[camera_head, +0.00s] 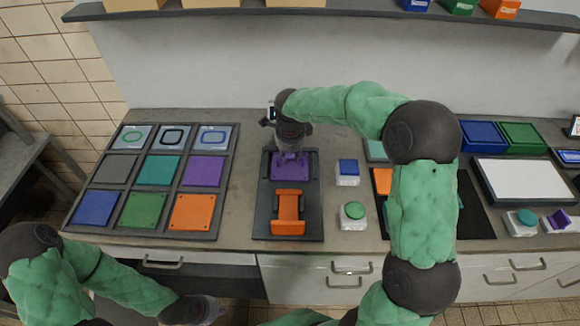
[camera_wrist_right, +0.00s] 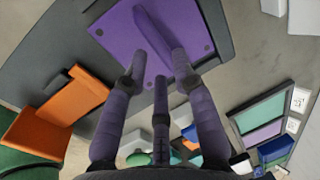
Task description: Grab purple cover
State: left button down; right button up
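The purple cover (camera_head: 299,172) lies at the upper end of a dark board (camera_head: 265,215) on the counter. In the right wrist view it is a flat purple plate (camera_wrist_right: 122,38) with a raised handle (camera_wrist_right: 158,32). My right gripper (camera_head: 290,154) is above it, pointing down. In the wrist view its fingers (camera_wrist_right: 160,62) are spread apart at the near end of the handle; I cannot tell whether they touch it. My left gripper (camera_head: 212,309) is low at the front, below the counter edge; its fingers are unclear.
An orange piece (camera_head: 289,205) with a raised handle sits below the cover on the same board. A tray of coloured tiles (camera_head: 152,226) is to the left. Blue (camera_head: 348,168) and green (camera_head: 354,210) button boxes stand close on the right. A shelf (camera_head: 330,16) runs above.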

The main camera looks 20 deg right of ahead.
aim_at(290, 159)
jog(key=f, duration=0.2)
jog(key=w+f+b, duration=0.1)
jog(key=f, duration=0.1)
jog(key=shift+d+f, duration=0.1)
jog(key=shift+d, duration=0.1)
grip_shut()
jog(key=shift+r, duration=0.25)
